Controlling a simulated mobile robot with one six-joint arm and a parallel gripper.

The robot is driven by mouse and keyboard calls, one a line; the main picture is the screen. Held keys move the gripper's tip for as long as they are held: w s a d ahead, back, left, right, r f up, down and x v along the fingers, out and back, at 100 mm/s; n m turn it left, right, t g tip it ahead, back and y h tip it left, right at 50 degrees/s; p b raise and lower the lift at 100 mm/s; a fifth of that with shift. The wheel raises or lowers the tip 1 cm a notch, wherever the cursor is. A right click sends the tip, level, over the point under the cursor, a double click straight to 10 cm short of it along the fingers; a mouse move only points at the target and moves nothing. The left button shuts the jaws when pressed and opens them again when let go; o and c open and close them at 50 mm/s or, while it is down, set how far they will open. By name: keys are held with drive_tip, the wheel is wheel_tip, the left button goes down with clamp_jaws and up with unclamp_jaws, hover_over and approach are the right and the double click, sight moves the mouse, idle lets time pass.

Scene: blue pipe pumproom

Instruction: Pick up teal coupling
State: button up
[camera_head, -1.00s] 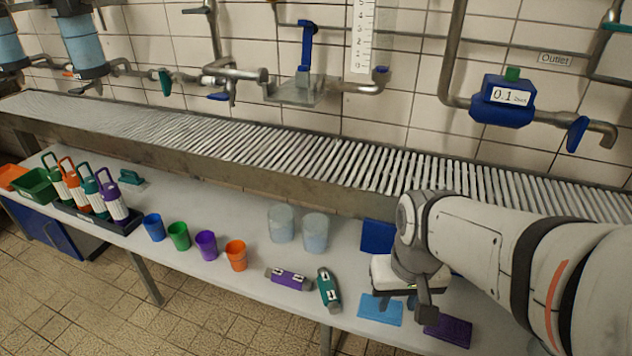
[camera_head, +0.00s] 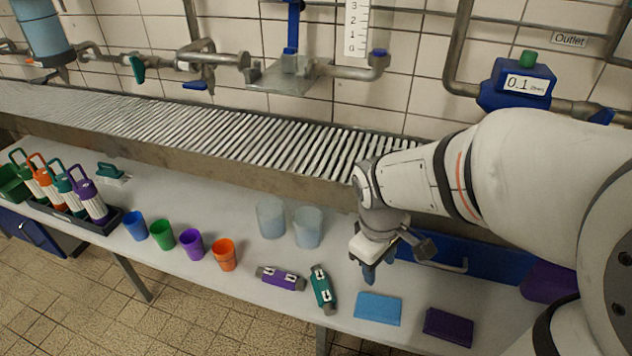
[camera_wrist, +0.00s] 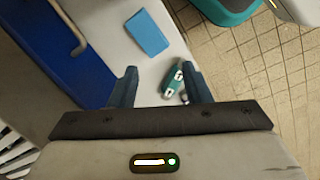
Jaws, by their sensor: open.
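The teal coupling (camera_head: 322,288) lies on the white table near its front edge, just right of the purple coupling (camera_head: 281,278). It has grey ends and white markings on top. It also shows in the wrist view (camera_wrist: 173,79), between and beyond my fingertips. My gripper (camera_head: 367,274) is above the table, to the right of the teal coupling and apart from it, pointing down. In the wrist view my gripper (camera_wrist: 160,84) has its two dark blue fingers spread apart with nothing held between them.
A light blue block (camera_head: 378,308) and a dark purple block (camera_head: 448,327) lie right of the coupling. Two clear beakers (camera_head: 308,227) stand behind it. Several coloured cups (camera_head: 223,254) stand to the left. A blue case (camera_head: 480,258) lies behind my gripper. A roller conveyor (camera_head: 250,142) runs along the back.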

drive_tip(key=w+a+f+n+h, duration=0.2)
drive_tip(key=w+a+f+n, duration=0.15)
drive_tip(key=n, duration=0.55)
drive_tip(key=n+t+h, duration=0.1)
drive_tip(key=n+h, duration=0.1)
drive_tip(key=n, duration=1.9)
approach(321, 292)
drive_tip(key=f, duration=0.2)
drive_tip(key=shift+d+f+b, duration=0.6)
drive_tip(key=shift+d+f, duration=0.35)
drive_tip(key=shift+f, duration=0.2)
drive_tip(key=b+x, duration=0.3)
drive_tip(key=x, duration=0.2)
drive_tip(key=shift+w+d+b, duration=0.1)
drive_tip(key=shift+w+b, duration=0.1)
drive_tip(key=shift+b, duration=0.1)
drive_tip(key=shift+c, duration=0.4)
drive_tip(key=shift+r, duration=0.15)
clamp_jaws()
